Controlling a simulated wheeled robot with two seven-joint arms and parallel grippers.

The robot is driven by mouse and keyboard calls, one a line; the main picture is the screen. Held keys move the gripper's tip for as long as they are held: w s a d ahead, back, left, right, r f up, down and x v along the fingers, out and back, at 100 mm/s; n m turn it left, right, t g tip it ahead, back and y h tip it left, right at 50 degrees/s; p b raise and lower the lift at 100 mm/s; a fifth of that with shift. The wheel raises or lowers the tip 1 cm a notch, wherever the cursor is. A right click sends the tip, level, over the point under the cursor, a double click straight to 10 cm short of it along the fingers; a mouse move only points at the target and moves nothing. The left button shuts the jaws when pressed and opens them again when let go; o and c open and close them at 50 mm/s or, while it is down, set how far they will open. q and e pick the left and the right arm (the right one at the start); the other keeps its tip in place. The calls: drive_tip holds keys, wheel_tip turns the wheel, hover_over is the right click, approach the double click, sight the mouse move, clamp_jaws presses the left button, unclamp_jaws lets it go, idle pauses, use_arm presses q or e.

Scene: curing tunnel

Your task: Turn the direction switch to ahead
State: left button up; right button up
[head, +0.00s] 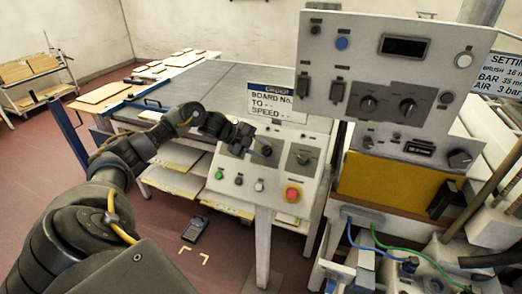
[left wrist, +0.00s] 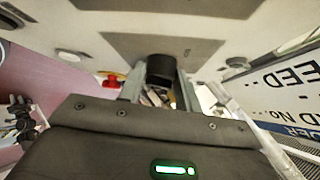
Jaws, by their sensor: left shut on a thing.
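The sloping pedestal control panel (head: 226,166) stands in the middle of the head view. A dark rotary switch is at its upper left, mostly hidden by my left gripper (head: 257,146). In the left wrist view this black knob (left wrist: 160,67) sits between the two fingers of the gripper (left wrist: 159,86), which is shut on it. A second dark switch (head: 302,157) is on the panel to the right. The labels are too small to read, so I cannot tell which switch is direction or where it points. My right gripper is out of view.
A red emergency button (head: 292,193), a green button (head: 219,175) and other small controls sit lower on the panel. A taller grey panel (head: 335,100) with knobs and a display stands at right. A sign (head: 277,103) stands behind, before a large grey table (head: 215,90).

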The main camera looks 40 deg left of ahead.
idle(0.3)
use_arm(q)
drive_tip(key=o, duration=1)
drive_tip(key=shift+c, duration=0.2)
drive_tip(key=b+v, duration=0.4)
drive_tip(key=v, duration=0.6)
drive_tip(key=shift+s+a+r+b, duration=0.15)
drive_tip(key=shift+a+r+b, duration=0.05)
drive_tip(key=shift+b, duration=0.15)
